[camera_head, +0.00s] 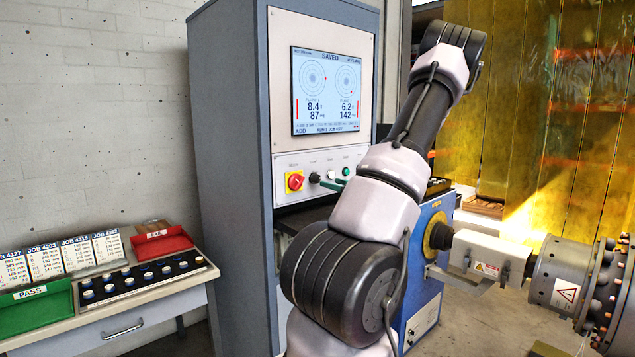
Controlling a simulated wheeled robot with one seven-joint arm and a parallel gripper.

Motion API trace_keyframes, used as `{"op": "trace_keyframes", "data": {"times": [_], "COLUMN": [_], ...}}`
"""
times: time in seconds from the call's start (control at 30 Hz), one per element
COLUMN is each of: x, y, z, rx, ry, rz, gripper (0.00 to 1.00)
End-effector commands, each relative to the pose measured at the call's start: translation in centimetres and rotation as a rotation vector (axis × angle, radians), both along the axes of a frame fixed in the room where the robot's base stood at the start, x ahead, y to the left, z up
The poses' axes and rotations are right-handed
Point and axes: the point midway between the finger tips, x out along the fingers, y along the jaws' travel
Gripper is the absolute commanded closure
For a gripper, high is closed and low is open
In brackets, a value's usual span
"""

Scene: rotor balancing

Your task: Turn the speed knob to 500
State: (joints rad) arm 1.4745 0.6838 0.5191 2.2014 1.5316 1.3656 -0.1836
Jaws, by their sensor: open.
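The balancing machine's grey cabinet (228,150) stands in the middle, with a lit screen (326,90) headed SAVED. On the panel below the screen is a small black knob (314,178), between a red and yellow rotary switch (294,182) and a white button (331,175). The labels there are too small to read, so I cannot tell the knob's setting. A short dark green bar (332,186) shows just below the white button; I cannot tell what it belongs to. My arm crosses in front of the cabinet's right side. I cannot make out my gripper.
A blue machine body (425,300) and a grey rotor shaft assembly (560,275) stand at right. At left, a bench holds a green PASS bin (38,308), a red FAIL bin (162,243), job cards and a weight tray (120,287).

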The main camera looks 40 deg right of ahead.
Motion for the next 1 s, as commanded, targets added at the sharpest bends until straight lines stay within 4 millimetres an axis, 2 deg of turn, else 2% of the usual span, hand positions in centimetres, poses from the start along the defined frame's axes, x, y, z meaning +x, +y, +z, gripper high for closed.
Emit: {"op": "trace_keyframes", "data": {"times": [0.1, 0.33, 0.5, 0.77, 0.8, 0.93, 0.97, 1.0], "x": [2.4, 5.8, 6.7, 6.8, 6.8, 6.8, 6.7, 6.7], "y": [0.3, 0.5, 0.6, 0.6, 0.6, 0.6, 0.6, 0.6], "z": [0.0, 0.0, 0.0, 0.0, 0.0, 0.0, 0.0, 0.0], "rx": [0.0, -0.001, -0.001, -0.001, -0.001, -0.001, -0.001, -0.001], "ry": [-0.002, 0.0, 0.0, 0.001, 0.001, 0.001, 0.001, 0.001], "rz": [0.003, 0.003, 0.002, 0.002, 0.002, 0.002, 0.002, 0.002], "gripper": [0.3, 0.3, 0.3, 0.3, 0.45, 0.94, 1.0, 1.0]}}
